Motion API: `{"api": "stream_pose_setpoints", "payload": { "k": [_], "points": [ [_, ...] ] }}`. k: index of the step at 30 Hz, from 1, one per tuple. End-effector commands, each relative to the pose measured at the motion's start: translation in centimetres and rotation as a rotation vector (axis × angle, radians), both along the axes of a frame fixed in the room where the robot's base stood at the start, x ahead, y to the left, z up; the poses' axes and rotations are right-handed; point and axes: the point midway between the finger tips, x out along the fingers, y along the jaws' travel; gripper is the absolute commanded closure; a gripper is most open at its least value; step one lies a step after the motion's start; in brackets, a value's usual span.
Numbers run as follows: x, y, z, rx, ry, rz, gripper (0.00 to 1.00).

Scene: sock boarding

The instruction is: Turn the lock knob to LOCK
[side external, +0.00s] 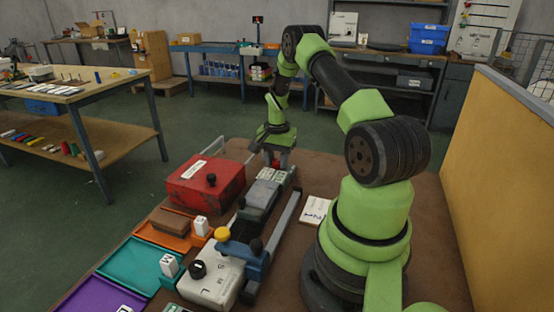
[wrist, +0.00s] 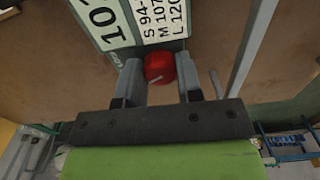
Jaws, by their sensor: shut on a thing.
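In the wrist view, a round red knob (wrist: 159,67) with a pale pointer line sits between my gripper's two grey fingers (wrist: 161,78). The fingers are shut on the knob, one on each side. The knob sits beside a dark plate with white size labels (wrist: 155,18); small lettering beside the left finger is too small to read surely. In the side external view, my gripper (side external: 277,162) points down at the far end of the rail fixture, by the label plate (side external: 273,175).
A red box (side external: 205,187) with a black knob stands left of the fixture. A whitish unit (side external: 212,281) with a black knob and a blue clamp (side external: 240,254) are nearer. Orange, teal (side external: 132,262) and purple trays lie left. A white number card (side external: 316,210) lies right of the rail.

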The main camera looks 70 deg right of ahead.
Motion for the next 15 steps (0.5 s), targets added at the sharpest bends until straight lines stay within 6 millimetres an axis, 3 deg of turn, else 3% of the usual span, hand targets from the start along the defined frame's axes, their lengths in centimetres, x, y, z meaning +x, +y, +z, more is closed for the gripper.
{"api": "stream_pose_setpoints", "payload": {
  "k": [6,14,15],
  "points": [
    [0.03,0.00,0.07,0.000,0.000,-0.157,0.91],
    [0.03,0.00,0.08,0.001,0.000,-0.166,0.91],
    [0.04,0.00,0.09,0.001,0.000,-0.166,0.65]
  ]
}}
